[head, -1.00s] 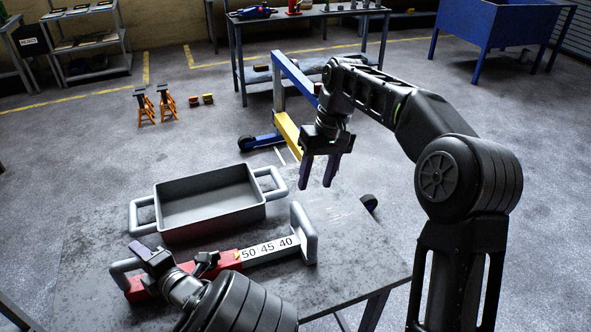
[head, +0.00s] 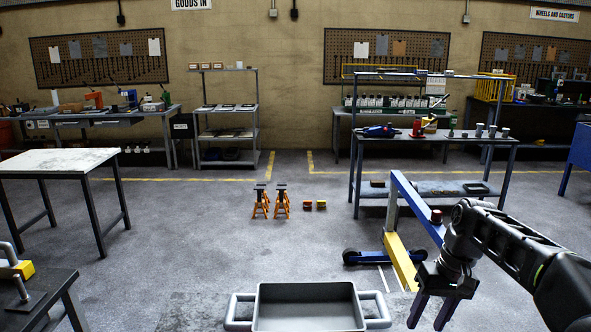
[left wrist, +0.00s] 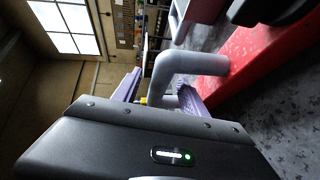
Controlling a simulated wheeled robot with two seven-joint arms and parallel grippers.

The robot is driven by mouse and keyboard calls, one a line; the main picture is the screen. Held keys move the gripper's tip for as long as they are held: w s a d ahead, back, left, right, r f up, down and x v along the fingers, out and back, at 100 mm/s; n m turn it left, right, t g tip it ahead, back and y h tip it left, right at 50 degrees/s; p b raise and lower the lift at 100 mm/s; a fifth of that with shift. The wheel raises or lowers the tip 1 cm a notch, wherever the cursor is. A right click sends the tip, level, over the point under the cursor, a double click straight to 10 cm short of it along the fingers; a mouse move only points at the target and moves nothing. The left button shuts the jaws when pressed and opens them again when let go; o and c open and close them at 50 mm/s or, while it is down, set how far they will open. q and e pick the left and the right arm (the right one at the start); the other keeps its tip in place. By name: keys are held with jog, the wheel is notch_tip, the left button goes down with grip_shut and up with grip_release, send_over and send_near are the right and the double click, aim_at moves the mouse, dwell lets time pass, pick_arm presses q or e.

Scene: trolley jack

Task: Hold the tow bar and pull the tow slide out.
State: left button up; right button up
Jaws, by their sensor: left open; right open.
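The tow bar's red body (left wrist: 245,62) runs along the right of the left wrist view, with its bent grey handle (left wrist: 188,62) in front of it. My left gripper (left wrist: 158,92) is open, its purple fingers on either side of the grey handle; whether they touch it I cannot tell. Neither the tow bar nor the tow slide shows in the head view now, and I cannot make out the slide in the wrist view. My right gripper (head: 433,312) is open and empty, fingers pointing down, to the right of the grey tray.
The grey tray (head: 305,286) with side handles sits at the bottom middle. A blue and yellow hoist frame (head: 402,262) stands beyond my right gripper. Orange axle stands (head: 271,202) are on the floor. A table (head: 60,160) stands at left.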

pick_arm(q)
jog(key=v, duration=0.7)
jog(key=shift+s, duration=0.25)
jog(key=shift+d, duration=0.1)
